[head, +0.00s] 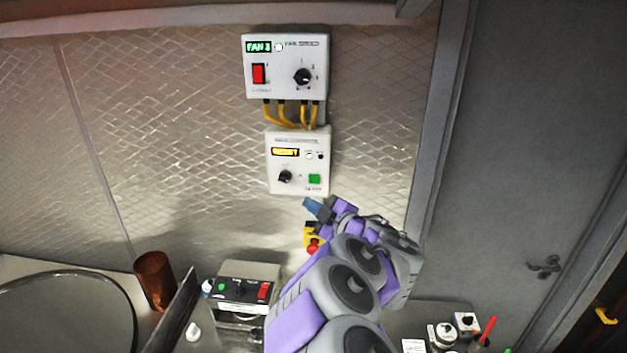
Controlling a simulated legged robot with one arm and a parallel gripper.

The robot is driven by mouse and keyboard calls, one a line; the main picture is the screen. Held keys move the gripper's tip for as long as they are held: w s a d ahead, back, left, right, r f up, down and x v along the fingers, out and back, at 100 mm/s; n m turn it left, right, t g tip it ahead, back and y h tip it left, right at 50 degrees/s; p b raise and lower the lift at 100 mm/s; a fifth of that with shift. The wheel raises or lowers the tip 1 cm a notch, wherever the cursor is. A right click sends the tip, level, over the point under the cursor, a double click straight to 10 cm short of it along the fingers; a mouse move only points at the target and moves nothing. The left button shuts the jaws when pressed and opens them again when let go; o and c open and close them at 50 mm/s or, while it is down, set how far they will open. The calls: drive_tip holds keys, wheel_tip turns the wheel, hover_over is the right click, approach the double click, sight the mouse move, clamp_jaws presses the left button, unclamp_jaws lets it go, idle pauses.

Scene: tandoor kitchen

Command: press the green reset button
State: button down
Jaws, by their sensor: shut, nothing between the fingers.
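The box also has an amber lit display (285,152) and a black knob (285,176). My gripper (308,204) is just below the box and the green button, apart from the button in the picture. Its fingers are shut and empty. How far the fingertips are from the wall cannot be told.
A second white box (285,66) with a red switch hangs above, joined by yellow cables (290,115). A red and yellow stop button (313,242) is partly behind my arm. A small control unit (242,290) and a copper cup (154,280) stand below left. A grey door (530,150) is right.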

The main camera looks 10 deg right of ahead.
sight(314, 179)
drive_tip(key=shift+w+d+p, duration=0.45)
drive_tip(key=shift+w+p, duration=0.05)
drive_tip(key=shift+w, duration=0.9)
drive_tip(key=shift+w+d+p, duration=0.4)
drive_tip(key=shift+w+p, duration=0.1)
drive_tip(key=shift+w, duration=0.85)
drive_tip(key=shift+w+d+p, duration=0.45)
drive_tip(key=shift+w+p, duration=0.05)
drive_tip(key=shift+w, duration=0.9)
drive_tip(key=shift+a, duration=0.25)
drive_tip(key=shift+w+d, duration=0.1)
drive_tip(key=shift+d, duration=0.05)
drive_tip(key=shift+w+d, duration=0.1)
drive_tip(key=shift+w, duration=0.15)
